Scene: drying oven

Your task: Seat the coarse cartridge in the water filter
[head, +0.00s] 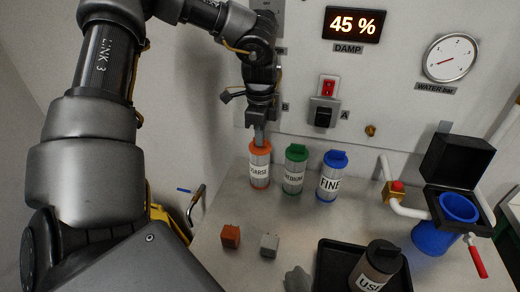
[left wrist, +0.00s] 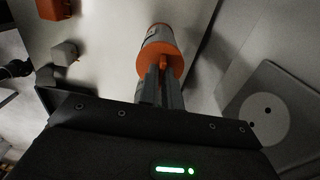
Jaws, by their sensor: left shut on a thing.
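The coarse cartridge (head: 260,172), white with an orange cap, stands upright at the left of a row of cartridges on the bench. My left gripper (head: 260,138) reaches down from above and is shut on the tab of its orange cap. The left wrist view shows the cartridge (left wrist: 160,54) beyond the fingers (left wrist: 161,85). The water filter (head: 434,238) is a blue housing with an open top and a raised black lid (head: 456,160), at the right. A used cartridge (head: 376,267), dark grey, stands in a black tray (head: 326,262). My right gripper is not in view.
The green medium cartridge (head: 295,170) and blue fine cartridge (head: 331,178) stand close to the right of the coarse one. An orange block (head: 230,236) and a grey block (head: 269,245) lie in front. White pipes (head: 404,209) and a red-handled lever (head: 478,260) flank the filter.

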